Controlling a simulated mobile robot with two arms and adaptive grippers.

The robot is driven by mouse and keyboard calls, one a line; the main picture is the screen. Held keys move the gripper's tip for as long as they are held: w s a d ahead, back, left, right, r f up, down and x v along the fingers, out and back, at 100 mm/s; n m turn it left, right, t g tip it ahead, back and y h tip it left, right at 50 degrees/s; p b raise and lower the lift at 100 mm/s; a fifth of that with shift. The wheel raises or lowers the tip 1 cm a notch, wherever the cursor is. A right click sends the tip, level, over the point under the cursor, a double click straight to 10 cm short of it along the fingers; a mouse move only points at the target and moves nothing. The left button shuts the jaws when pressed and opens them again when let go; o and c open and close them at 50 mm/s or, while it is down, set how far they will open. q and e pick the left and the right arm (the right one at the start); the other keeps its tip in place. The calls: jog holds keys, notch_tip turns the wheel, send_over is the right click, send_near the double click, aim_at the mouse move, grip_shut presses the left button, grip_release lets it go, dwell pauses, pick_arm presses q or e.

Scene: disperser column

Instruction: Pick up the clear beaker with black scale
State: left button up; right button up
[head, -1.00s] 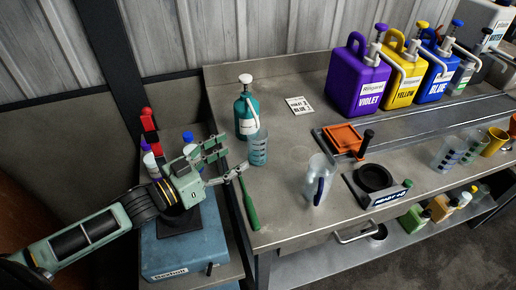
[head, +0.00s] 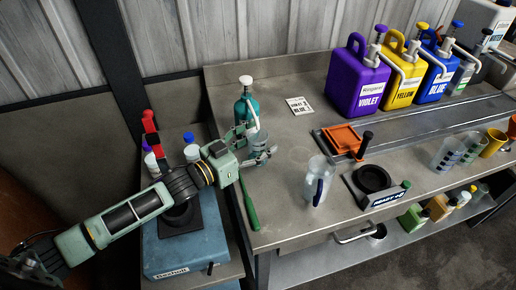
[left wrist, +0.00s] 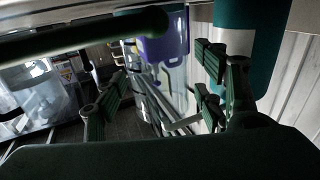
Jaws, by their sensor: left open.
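A clear beaker (head: 260,147) with scale marks stands on the metal table, just in front of the teal pump bottle (head: 242,110). Its mark colour is hard to read. My left gripper (head: 258,144) is open, with its fingers at the beaker, one on the far side and one on the near side; I cannot tell whether they touch it. In the left wrist view the open fingers (left wrist: 165,98) stand wide apart, and the beaker cannot be made out clearly. More clear beakers (head: 442,154) with dark marks stand at the right. My right gripper is not in view.
A green-handled tool (head: 250,207) lies near the table's left edge. Violet (head: 357,82), yellow and blue jugs stand behind.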

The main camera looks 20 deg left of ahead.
pick_arm(q)
jog(key=c, duration=1.3)
jog(key=shift+o, duration=0.2)
jog(key=shift+s+r+b, duration=0.1)
jog(key=shift+r+b, duration=0.2)
jog(key=shift+r, duration=0.5)
jog(key=b+v, duration=0.1)
jog(key=v, duration=1.7)
jog(key=shift+a+f, duration=0.1)
